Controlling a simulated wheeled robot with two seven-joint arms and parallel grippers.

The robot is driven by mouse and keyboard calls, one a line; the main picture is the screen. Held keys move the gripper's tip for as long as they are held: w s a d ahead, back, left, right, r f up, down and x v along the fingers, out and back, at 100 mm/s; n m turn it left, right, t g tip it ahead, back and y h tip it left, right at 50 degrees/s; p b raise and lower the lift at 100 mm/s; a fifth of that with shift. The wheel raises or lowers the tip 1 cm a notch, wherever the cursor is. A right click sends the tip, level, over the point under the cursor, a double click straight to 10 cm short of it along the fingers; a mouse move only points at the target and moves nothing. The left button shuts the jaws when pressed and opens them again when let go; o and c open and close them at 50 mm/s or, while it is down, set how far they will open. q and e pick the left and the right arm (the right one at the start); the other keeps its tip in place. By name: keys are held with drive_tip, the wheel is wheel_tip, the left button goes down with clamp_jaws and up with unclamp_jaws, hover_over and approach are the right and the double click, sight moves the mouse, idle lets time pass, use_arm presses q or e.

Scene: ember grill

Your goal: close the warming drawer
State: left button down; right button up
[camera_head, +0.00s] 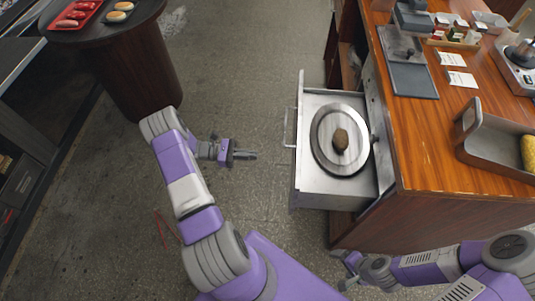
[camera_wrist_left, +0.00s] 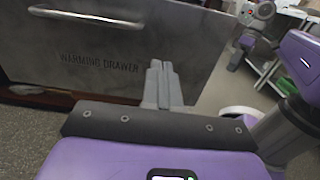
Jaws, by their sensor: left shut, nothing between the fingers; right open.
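The warming drawer (camera_head: 310,190) is pulled out from the wooden counter in the head view. In the left wrist view the drawer front (camera_wrist_left: 85,75) shows the words "WARMING DRAWER" and a bar handle (camera_wrist_left: 85,17). My left gripper (camera_head: 250,155) is shut and empty, left of the drawer front; its fingers (camera_wrist_left: 160,80) show before the front's lower right part in the wrist view. I cannot tell whether they touch it. My right gripper (camera_head: 345,270) is open, below the drawer near the counter's base.
The wooden counter (camera_head: 420,130) stands at the right with a grey bin (camera_head: 480,145) and a dark tray on top. A round dark table (camera_head: 120,40) with a red tray (camera_head: 75,15) stands at the upper left. The floor (camera_head: 230,80) between them is clear.

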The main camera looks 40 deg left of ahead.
use_arm(q)
drive_tip(key=b+x, duration=0.2)
drive_tip(key=x, duration=1.1)
drive_tip(key=shift+s, duration=0.15)
use_arm(e)
wheel_tip(320, 180, down, 2)
drive_tip(key=shift+f, duration=0.2)
use_arm(q)
drive_tip(key=shift+d, duration=0.15)
